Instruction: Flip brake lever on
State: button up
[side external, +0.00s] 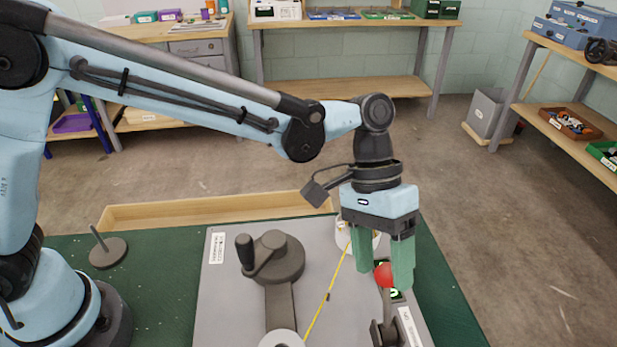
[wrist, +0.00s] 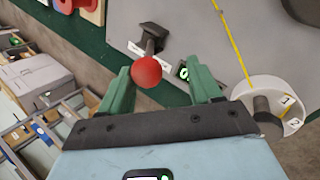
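The brake lever has a red ball knob (side external: 384,274) on a grey stem, near the right edge of the grey panel (side external: 225,300). In the wrist view the red knob (wrist: 146,72) sits between the two green fingertips. My gripper (side external: 385,265) points down at the lever, its fingers on either side of the knob. In the wrist view my gripper (wrist: 160,82) is open, with a gap visible beside the knob on the right. A small green-lit indicator (wrist: 183,72) shows beside the lever. The lever's base (side external: 385,333) is partly cut off at the bottom of the side view.
A crank (side external: 272,257) stands on the panel left of my gripper. A yellow thread (side external: 330,290) runs from a white spool (side external: 282,340) up to a white numbered drum (wrist: 270,103) close to my gripper. A grey disc with a peg (side external: 108,252) sits on the green mat (side external: 160,290).

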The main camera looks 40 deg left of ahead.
jog(key=v, duration=1.2)
dwell(0.3)
jog(key=s+a+f+n+t+y, duration=0.1)
jog(key=s+a+f+t, duration=0.1)
jog(key=a, duration=0.7)
jog(key=s+a+f+n+t+y, duration=0.1)
jog(key=s+a+f+t+y, duration=0.1)
jog(key=a+t, duration=0.3)
jog(key=s+a+f+n+t+y, duration=0.1)
jog(key=s+a+f+t, duration=0.1)
jog(key=a, duration=1)
jog(key=shift+s+a+t+y, duration=0.3)
jog(key=shift+s+a+t, duration=0.05)
jog(key=shift+s+t, duration=0.45)
